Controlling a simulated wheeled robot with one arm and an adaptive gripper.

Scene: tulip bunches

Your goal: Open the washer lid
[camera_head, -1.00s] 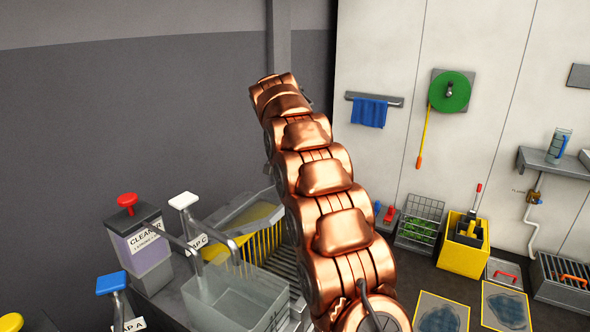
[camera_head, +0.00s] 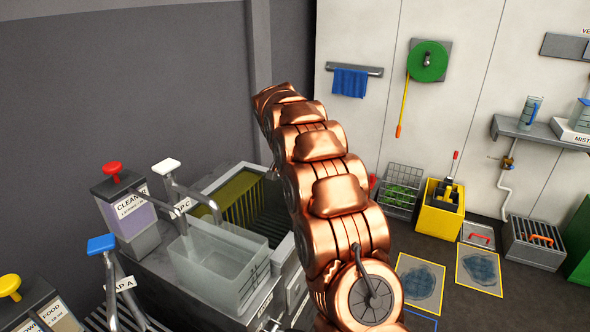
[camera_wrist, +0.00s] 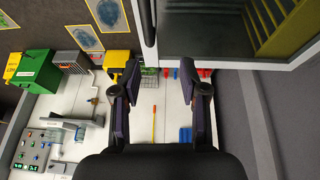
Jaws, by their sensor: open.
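My gripper (camera_wrist: 160,85) is open and empty in the wrist view, its two dark fingers apart. In the head view my copper arm hides it. A grey unit with an open-looking top and a yellow rack inside (camera_head: 240,200) stands behind the clear basin in the head view. The same rack shows at the upper right of the wrist view (camera_wrist: 275,22), beyond a pale grey edge (camera_wrist: 215,63). A dark bar (camera_wrist: 148,22) lies just above the fingers there; I cannot tell if they touch. No part is clearly recognisable as the washer lid.
A clear basin (camera_head: 222,252) sits in front of the rack, beside taps and a cleaner dispenser (camera_head: 126,210). A yellow bucket (camera_head: 441,208), a wire basket (camera_head: 401,190) and floor mats (camera_head: 421,283) are at right. A green hose reel (camera_head: 428,60) hangs on the wall.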

